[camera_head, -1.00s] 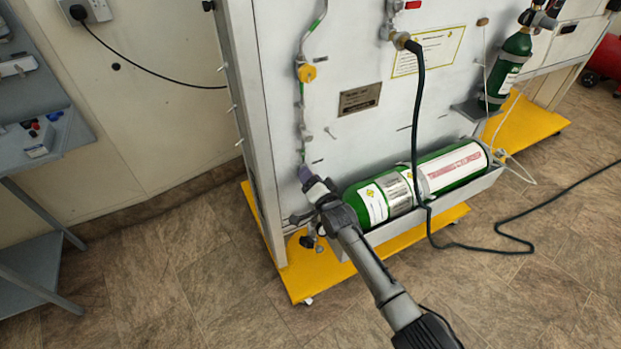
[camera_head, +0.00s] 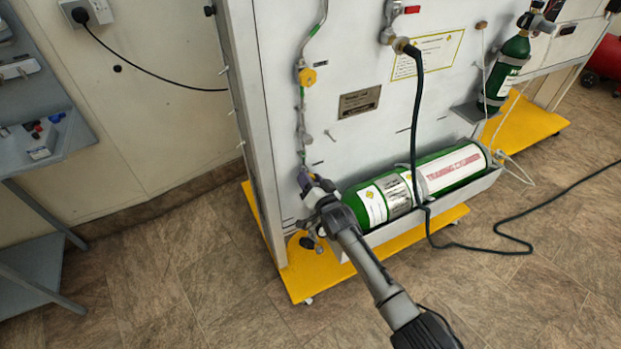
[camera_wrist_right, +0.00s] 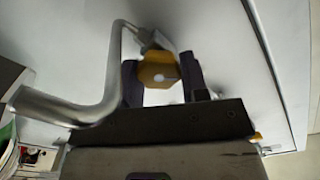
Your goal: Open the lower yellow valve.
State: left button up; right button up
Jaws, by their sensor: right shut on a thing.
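The lower yellow valve (camera_wrist_right: 158,72) shows in the right wrist view as a yellow knob with a pale centre dot, between the two dark fingers of my right gripper (camera_wrist_right: 161,82). The gripper is shut on it. A bent silver pipe (camera_wrist_right: 112,80) runs beside the valve on the left. In the head view, my right gripper (camera_head: 305,176) is at the lower part of the panel's pipe line and hides most of this valve. An upper yellow valve (camera_head: 307,76) sits higher on the same line, apart from the gripper. My left gripper is not in view.
A large green cylinder (camera_head: 450,172) lies in a tray right of the gripper. A black hose (camera_head: 417,110) hangs in front of it and runs over the floor. The panel (camera_head: 360,60) stands on a yellow base (camera_head: 310,281). A grey shelf unit (camera_head: 40,150) stands at far left.

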jog(key=shift+n+p, duration=0.3)
jog(key=shift+n, duration=1.4)
jog(key=o, duration=0.8)
jog(key=shift+c, duration=0.2)
jog(key=shift+o, duration=0.9)
